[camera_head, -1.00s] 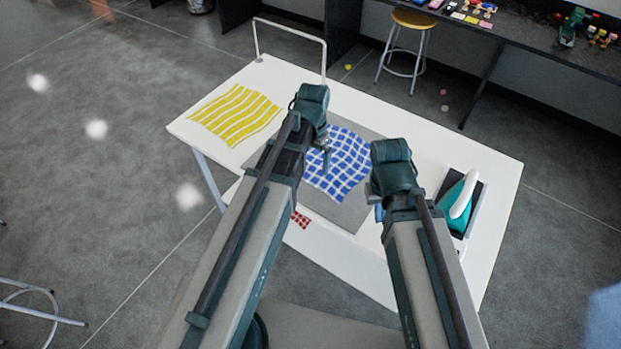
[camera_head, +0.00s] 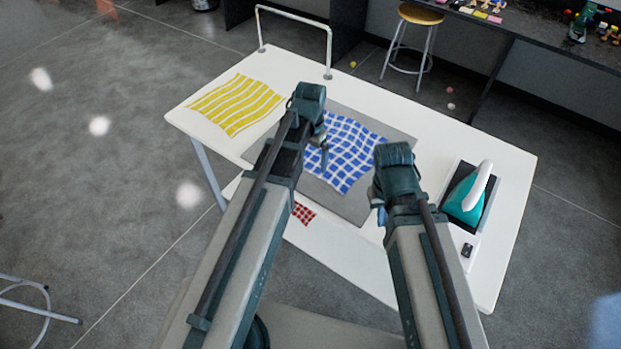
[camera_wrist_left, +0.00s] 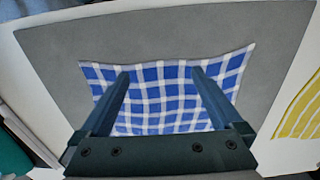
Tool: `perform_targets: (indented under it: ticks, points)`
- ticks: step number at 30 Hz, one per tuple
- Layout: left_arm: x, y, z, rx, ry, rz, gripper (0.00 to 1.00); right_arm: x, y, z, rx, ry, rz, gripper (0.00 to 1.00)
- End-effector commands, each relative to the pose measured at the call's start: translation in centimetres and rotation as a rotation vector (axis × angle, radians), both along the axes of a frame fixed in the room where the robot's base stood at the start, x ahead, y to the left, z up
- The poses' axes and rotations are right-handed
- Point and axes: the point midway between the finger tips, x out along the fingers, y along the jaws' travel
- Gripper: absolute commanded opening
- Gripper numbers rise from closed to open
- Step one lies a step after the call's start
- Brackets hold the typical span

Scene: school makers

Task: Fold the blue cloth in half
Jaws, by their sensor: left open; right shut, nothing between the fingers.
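The blue-and-white checked cloth (camera_head: 345,153) lies spread out, slightly rumpled, on a grey mat (camera_head: 372,128) on the white table. In the head view my left arm hides its left edge. My left gripper (camera_head: 322,150) is over the cloth's left side. In the left wrist view its two fingers (camera_wrist_left: 160,85) are wide apart above the cloth (camera_wrist_left: 170,88), with nothing held between them. My right gripper (camera_head: 380,208) is at the mat's right side, apart from the cloth; its fingers are mostly hidden behind its wrist.
A yellow striped cloth (camera_head: 235,104) lies at the table's left. A teal iron (camera_head: 466,198) stands on a dark rest at the right. A red checked cloth (camera_head: 303,213) is near the front. A white rail (camera_head: 295,12) rises at the back edge.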

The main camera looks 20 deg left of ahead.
Motion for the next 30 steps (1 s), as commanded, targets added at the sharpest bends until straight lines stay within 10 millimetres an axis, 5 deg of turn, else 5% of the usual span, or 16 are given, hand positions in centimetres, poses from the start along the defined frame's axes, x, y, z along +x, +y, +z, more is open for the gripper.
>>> perform_targets:
  ticks: [6, 21, 30]
  points:
    - [0.0, 0.0, -3.1, 0.0, 0.0, 0.0, 1.0, 0.0, 0.0, -3.1, 0.0, 0.0, 0.0, 0.0]
    - [0.0, 0.0, -3.4, 0.0, 0.0, 0.0, 1.0, 0.0, 0.0, -3.4, 0.0, 0.0, 0.0, 0.0]
    - [0.0, 0.0, -3.4, 0.0, 0.0, 0.0, 0.73, 0.0, 0.0, -3.4, 0.0, 0.0, 0.0, 0.0]
